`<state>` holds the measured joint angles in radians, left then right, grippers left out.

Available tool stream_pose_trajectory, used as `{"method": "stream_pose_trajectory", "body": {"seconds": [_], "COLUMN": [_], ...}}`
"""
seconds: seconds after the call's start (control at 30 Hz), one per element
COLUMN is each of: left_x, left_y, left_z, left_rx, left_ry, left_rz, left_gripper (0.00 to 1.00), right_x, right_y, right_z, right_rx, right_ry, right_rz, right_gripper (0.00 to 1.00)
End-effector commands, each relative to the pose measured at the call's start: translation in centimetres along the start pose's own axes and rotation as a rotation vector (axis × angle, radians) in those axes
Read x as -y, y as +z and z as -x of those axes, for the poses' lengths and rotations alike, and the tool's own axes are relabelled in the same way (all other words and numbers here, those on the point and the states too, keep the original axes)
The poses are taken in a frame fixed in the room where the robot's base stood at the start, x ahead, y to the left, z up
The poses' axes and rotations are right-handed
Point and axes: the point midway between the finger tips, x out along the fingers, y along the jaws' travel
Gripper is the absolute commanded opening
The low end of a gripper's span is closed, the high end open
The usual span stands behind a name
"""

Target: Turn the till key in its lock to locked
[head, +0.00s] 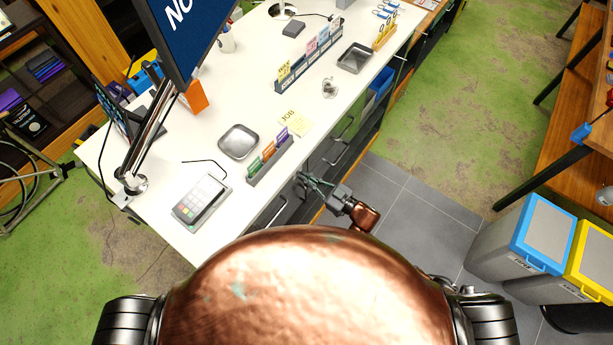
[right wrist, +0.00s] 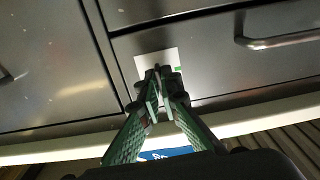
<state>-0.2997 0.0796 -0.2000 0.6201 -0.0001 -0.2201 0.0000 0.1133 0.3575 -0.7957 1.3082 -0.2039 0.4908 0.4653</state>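A pale lock plate (right wrist: 143,66) is on the dark metal drawer front in the right wrist view. A small green mark shows at its right side. My right gripper (right wrist: 160,74) has its green fingers drawn nearly together in front of this plate, shut on the small dark till key. The fingertips hide most of the key and lock, so the key's angle cannot be read. In the head view my right gripper (head: 312,183) reaches the drawer side of the white counter. My left gripper is not in view.
The white counter (head: 213,100) carries a card terminal (head: 201,203), a metal tray (head: 238,141), card racks and a monitor (head: 185,35). Drawer handles (right wrist: 275,40) stick out beside the lock. Bins (head: 537,235) stand at the right. Grey floor is clear beside the counter.

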Motion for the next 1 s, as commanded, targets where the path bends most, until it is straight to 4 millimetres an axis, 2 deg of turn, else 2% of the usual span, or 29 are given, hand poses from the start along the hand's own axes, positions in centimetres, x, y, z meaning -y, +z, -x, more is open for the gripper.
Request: {"method": "stream_pose_trajectory", "body": {"seconds": [0.67,0.7,0.9,1.0], "left_x": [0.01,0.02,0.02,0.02], "left_y": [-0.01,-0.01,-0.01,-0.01], "left_z": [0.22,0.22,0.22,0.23], "left_rx": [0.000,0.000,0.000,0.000], "left_ry": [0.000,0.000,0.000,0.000], "left_rz": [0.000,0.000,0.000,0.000], "left_gripper": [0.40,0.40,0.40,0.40], "right_x": [0.09,0.09,0.06,0.04], "right_y": [0.19,0.19,0.12,0.08], "right_z": [0.08,0.08,0.04,0.03], "right_rx": [0.003,0.003,0.002,0.001], "right_ry": [-0.001,-0.001,-0.001,-0.001], "right_rz": [-0.061,-0.061,-0.059,-0.059], "right_gripper": [0.00,0.06,0.20,0.22]}}
